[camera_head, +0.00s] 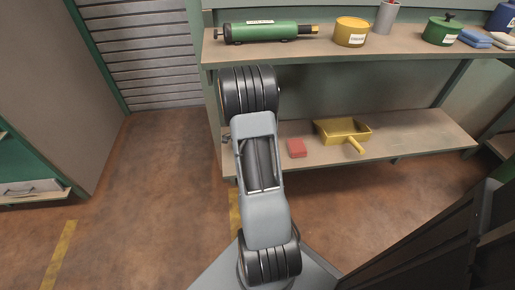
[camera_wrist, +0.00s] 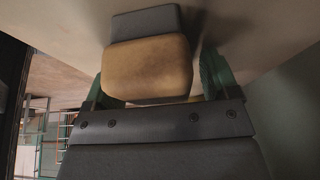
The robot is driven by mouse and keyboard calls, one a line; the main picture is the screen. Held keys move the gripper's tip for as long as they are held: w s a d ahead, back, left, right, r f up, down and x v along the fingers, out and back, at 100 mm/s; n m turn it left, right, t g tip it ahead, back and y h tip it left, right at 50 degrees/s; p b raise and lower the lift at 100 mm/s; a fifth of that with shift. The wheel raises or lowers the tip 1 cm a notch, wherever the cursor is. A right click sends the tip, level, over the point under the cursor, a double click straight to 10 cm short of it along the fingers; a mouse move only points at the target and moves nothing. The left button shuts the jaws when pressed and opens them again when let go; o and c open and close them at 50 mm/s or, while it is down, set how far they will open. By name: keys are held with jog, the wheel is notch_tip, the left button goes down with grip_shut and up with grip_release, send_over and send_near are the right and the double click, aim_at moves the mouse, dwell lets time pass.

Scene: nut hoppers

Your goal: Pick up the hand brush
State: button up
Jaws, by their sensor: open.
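What looks like the hand brush (camera_wrist: 150,67), a tan block with a dark grey part, lies against a pale brown surface in the wrist view. My gripper (camera_wrist: 157,80) is open, with a green finger on each side of the brush. The left finger is partly hidden behind the tan block, and the right finger is close beside it. I cannot tell whether either finger touches it. In the head view my arm covers the left part of the lower shelf; the gripper and the brush are hidden there.
The lower shelf (camera_head: 420,133) holds a red block (camera_head: 297,148) and a yellow dustpan (camera_head: 342,130) right of my arm. The upper shelf (camera_head: 390,42) carries a green cylinder (camera_head: 265,32), a yellow tin (camera_head: 351,31) and a green can (camera_head: 441,31). Floor is clear at left.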

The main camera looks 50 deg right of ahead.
jog(key=shift+f+b, duration=0.15)
jog(key=shift+b, duration=0.15)
dwell(0.4)
jog(key=c, duration=1.2)
jog(key=shift+o, duration=0.2)
jog(key=shift+r+p, duration=0.2)
jog(key=shift+p, duration=0.1)
jog(key=shift+r, duration=0.3)
notch_tip(320, 180, up, 3)
jog(key=shift+p, duration=0.9)
jog(key=s+a+r+p, duration=0.3)
jog(key=s+a+r, duration=0.5)
jog(key=a, duration=0.3)
jog(key=shift+s+r, duration=0.2)
jog(key=shift+r, duration=0.5)
jog(key=shift+a, duration=0.1)
